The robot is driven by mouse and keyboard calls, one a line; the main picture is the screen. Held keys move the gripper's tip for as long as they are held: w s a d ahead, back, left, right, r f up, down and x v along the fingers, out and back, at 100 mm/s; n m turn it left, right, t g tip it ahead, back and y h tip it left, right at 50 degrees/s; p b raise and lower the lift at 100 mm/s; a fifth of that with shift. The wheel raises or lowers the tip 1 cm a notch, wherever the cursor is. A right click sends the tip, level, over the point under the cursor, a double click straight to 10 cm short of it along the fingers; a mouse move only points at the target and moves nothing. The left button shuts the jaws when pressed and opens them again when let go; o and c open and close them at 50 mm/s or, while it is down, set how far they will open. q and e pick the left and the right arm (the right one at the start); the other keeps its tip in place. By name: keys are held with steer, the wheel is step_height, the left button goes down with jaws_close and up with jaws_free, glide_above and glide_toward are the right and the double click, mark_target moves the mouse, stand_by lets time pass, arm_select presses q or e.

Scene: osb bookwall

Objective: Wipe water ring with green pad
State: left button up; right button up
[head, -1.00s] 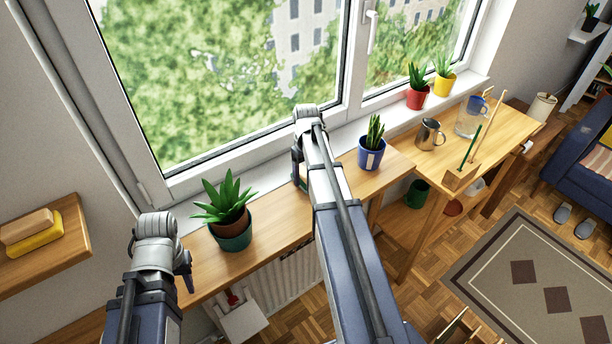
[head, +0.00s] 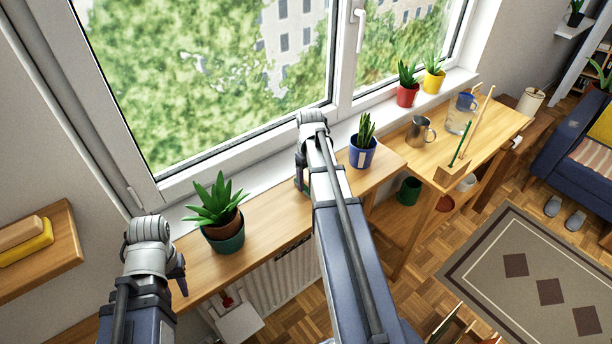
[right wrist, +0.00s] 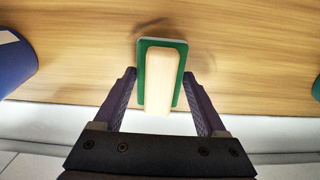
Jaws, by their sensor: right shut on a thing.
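The green pad (right wrist: 174,92) has a pale wooden block handle (right wrist: 160,82) and lies flat at the wooden sill board (right wrist: 80,70) in the right wrist view. My right gripper (right wrist: 160,88) is shut on its handle, one finger on each side. A faint darker mark, perhaps the water ring (right wrist: 152,29), shows around the pad's far end; the pad hides part of it. In the head view my right gripper (head: 301,172) is over the sill board, left of the blue pot, mostly hidden by my arm. My left gripper (head: 181,280) points down near the board's left part; its jaw gap is unclear.
The blue pot (head: 362,158) stands close to the right of my right gripper. A plant in a dark green pot (head: 224,240) stands between my arms. A metal jug (head: 418,134) and a glass pitcher (head: 457,124) are farther right. The window (head: 210,80) is behind.

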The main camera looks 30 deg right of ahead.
arm_select(q)
steer(key=shift+a+f, duration=0.1)
steer(key=shift+f, duration=0.05)
arm_select(e)
steer(key=shift+s+f, duration=0.15)
steer(key=shift+s, duration=1.8)
steer(key=shift+s+d, duration=0.15)
steer(key=shift+s, duration=0.8)
steer(key=shift+s+d, duration=0.1)
steer(key=shift+s, duration=0.8)
steer(key=shift+w, duration=0.1)
